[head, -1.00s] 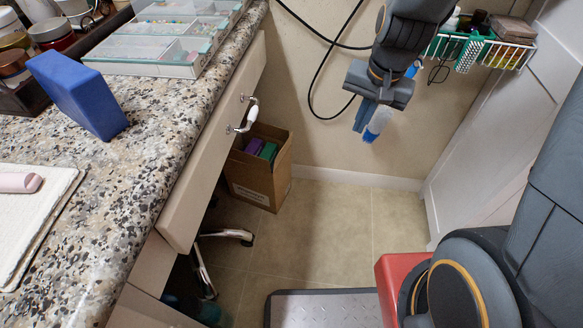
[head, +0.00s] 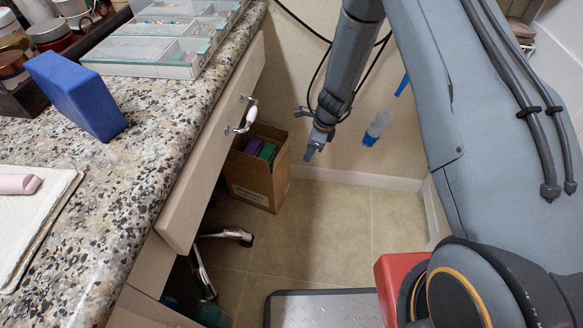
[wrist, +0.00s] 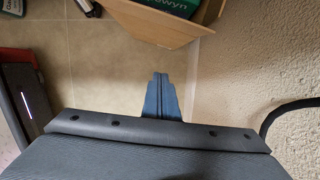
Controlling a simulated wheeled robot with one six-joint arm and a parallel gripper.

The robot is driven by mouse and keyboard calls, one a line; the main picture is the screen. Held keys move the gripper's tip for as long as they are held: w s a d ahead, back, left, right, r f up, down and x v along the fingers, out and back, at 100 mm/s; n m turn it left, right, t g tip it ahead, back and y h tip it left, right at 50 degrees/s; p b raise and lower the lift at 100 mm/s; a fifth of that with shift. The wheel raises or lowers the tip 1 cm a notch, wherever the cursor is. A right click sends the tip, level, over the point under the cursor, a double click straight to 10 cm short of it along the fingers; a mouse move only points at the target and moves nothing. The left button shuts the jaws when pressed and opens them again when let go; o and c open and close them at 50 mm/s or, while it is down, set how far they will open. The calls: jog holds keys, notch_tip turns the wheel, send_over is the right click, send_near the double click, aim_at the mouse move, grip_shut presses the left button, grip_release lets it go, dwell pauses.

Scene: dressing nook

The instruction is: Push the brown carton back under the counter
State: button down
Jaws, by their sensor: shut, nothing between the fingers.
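The brown carton (head: 262,180) stands upright on the floor against the back wall, partly under the counter's drawer front. Its top is open, with purple and green items inside. In the wrist view the carton (wrist: 160,28) shows at the top, with a green item in it. My gripper (head: 309,153) is to the right of the carton, pointing down, apart from it. Its blue fingers (wrist: 160,95) are closed together and empty. The counter (head: 110,190) fills the left side; the carton's left part is hidden by the drawer front (head: 215,150).
A chair's metal leg (head: 205,260) stands on the floor left of centre. A black cable (head: 318,70) hangs at the back wall. A blue-capped clear bottle (head: 377,127) shows right of my gripper.

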jog(key=w+a+f+b, duration=0.1)
jog(key=a+f+b, duration=0.3)
jog(key=f, duration=0.6)
jog(key=shift+w+a, duration=0.4)
jog(key=shift+a, duration=0.75)
jog(key=shift+w, duration=0.1)
